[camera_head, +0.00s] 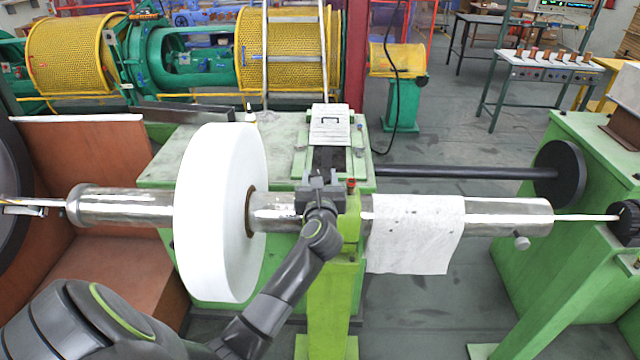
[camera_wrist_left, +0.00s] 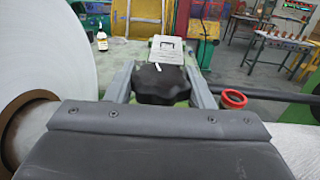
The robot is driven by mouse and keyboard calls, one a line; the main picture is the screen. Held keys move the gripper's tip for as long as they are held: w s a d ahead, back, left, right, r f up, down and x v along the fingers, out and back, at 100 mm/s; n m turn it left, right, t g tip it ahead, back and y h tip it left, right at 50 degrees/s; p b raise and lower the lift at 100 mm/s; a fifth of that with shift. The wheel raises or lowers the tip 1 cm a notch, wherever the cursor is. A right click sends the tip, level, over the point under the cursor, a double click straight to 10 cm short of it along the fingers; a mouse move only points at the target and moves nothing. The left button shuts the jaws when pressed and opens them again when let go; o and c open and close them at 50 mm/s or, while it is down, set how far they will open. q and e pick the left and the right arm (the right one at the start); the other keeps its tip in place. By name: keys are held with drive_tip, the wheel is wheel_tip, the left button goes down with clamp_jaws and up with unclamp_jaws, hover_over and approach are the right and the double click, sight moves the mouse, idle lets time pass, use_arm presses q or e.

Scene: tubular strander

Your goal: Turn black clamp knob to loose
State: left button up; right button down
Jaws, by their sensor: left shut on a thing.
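The black clamp knob (camera_wrist_left: 163,88) shows in the left wrist view, with a lobed edge and a short white mark on its top. My left gripper (camera_wrist_left: 160,74) has one finger on each side of it and is shut on it. In the head view the left gripper (camera_head: 321,180) is over the green stand, just beyond the metal shaft (camera_head: 280,212). There the gripper mostly hides the knob. My right gripper is not in view.
A large white roll (camera_head: 215,215) is on the shaft left of the gripper. A white cloth (camera_head: 415,235) hangs over the shaft at right. A red ring-shaped part (camera_wrist_left: 233,99) is just right of the fingers. A small bottle (camera_wrist_left: 102,40) stands behind.

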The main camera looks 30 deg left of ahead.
use_arm(q)
drive_tip(key=n+g+y+b, duration=0.3)
drive_tip(key=g+y+b, duration=0.1)
drive_tip(key=shift+f+n, duration=0.15)
drive_tip(key=shift+n, duration=0.25)
drive_tip(key=shift+n+g+y+b, duration=0.4)
drive_tip(key=shift+g, duration=0.2)
drive_tip(key=o, duration=1)
